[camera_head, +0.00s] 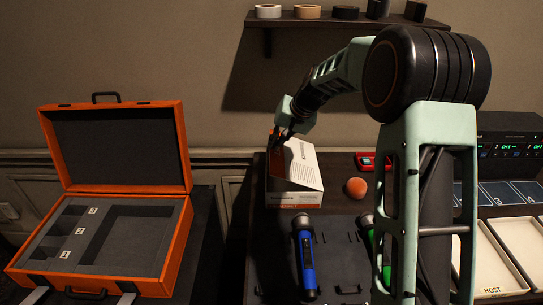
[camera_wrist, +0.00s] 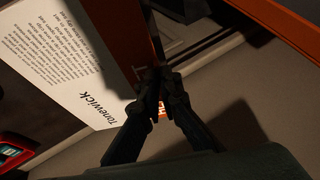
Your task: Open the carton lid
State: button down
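The carton (camera_head: 296,199) stands on the dark desk, left of the orange ball. It is white and orange. Its white printed lid panel (camera_head: 301,163) slopes, high at the left and lower at the right. In the wrist view the printed panel (camera_wrist: 62,62) is at the left, with an orange face (camera_wrist: 122,35) beside it and a dark gap with a grey interior to the right. My gripper (camera_head: 282,136) is at the carton's raised far-left edge. In the wrist view its fingertips (camera_wrist: 160,76) are close together by the orange face. Whether they pinch anything is unclear.
An orange case (camera_head: 182,150) stands open at the left. A blue flashlight (camera_head: 305,258), an orange ball (camera_head: 356,187) and a red device (camera_head: 367,160) are on the desk. A wall shelf (camera_head: 345,21) with tape rolls is above. My arm hides part of the right side.

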jog(key=d+r+m+t+y+b, duration=0.1)
jog(key=d+r+m+y+b, duration=0.1)
jog(key=d+y+b, duration=0.2)
jog(key=d+r+m+t+y+b, duration=0.2)
jog(key=d+y, duration=0.9)
jog(key=d, duration=0.7)
jog(key=shift+d+r+m+t+b, duration=0.3)
jog(key=shift+r+m+b, duration=0.3)
jog(key=shift+b, duration=0.4)
jog(key=shift+r, duration=0.1)
jog(key=c, duration=2.2)
grip_release()
jog(key=shift+o, duration=0.2)
jog(key=v, duration=1.2)
